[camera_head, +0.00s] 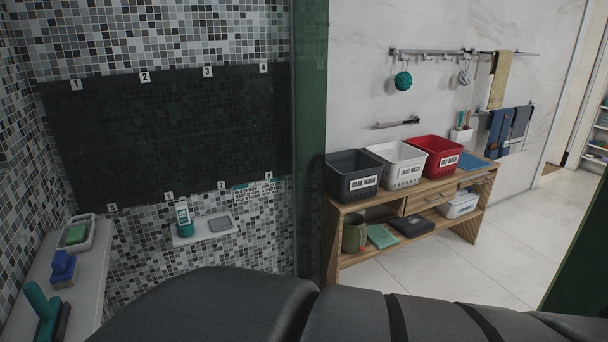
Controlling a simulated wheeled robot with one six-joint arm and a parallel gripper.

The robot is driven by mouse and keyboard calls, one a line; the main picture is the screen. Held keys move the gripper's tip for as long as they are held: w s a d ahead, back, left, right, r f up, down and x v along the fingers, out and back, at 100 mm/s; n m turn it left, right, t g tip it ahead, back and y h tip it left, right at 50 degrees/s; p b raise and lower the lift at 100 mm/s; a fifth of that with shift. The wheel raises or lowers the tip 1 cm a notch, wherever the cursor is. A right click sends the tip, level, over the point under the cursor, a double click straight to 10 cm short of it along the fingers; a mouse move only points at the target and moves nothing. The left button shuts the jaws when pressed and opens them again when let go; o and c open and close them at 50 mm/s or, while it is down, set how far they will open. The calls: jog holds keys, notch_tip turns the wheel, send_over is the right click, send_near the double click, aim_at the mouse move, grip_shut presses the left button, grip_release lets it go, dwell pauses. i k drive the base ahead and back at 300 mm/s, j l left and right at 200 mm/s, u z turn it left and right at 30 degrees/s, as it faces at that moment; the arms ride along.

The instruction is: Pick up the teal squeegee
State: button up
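A teal-handled tool with a dark base, which looks like the teal squeegee (42,302), sits on the pale ledge (88,290) at the lower left. Its handle leans up to the left, and its lower end is cut off by the picture's bottom edge. My gripper is not in view. Only dark, rounded parts, apparently my arm, cross the bottom of the picture, close to the right of the ledge.
A blue brush (62,266) and a white dish (88,244) with a green bar (76,234) share the ledge. A small wall shelf (208,234) holds a teal-and-white bottle (184,217).

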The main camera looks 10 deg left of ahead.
aim_at(49, 313)
jog(key=u, duration=1.9)
